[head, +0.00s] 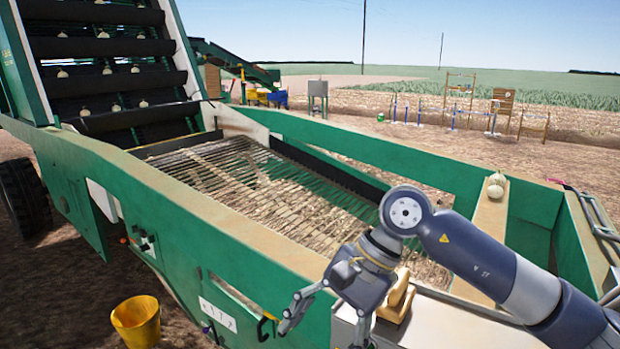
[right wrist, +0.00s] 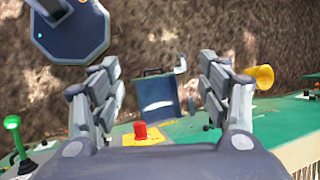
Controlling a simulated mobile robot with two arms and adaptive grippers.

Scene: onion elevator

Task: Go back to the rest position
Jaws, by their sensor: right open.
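My right arm comes in from the right in the head view. Its gripper (head: 325,321) hangs over the near edge of the green machine (head: 225,222), pointing down. In the right wrist view the gripper's (right wrist: 163,92) two fingers are spread wide with nothing held between them. Beyond the fingers are the ground and a blue box-like object (right wrist: 158,96). A red button (right wrist: 140,131) on a yellow base shows close by the fingers. My left gripper is in neither view.
A yellow bucket (head: 137,322) stands on the ground at lower left. A pale round onion (head: 495,186) sits on a beam at right. Several onions lie on the dark elevator (head: 105,75). A green-knobbed lever (right wrist: 12,124) is at left in the wrist view.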

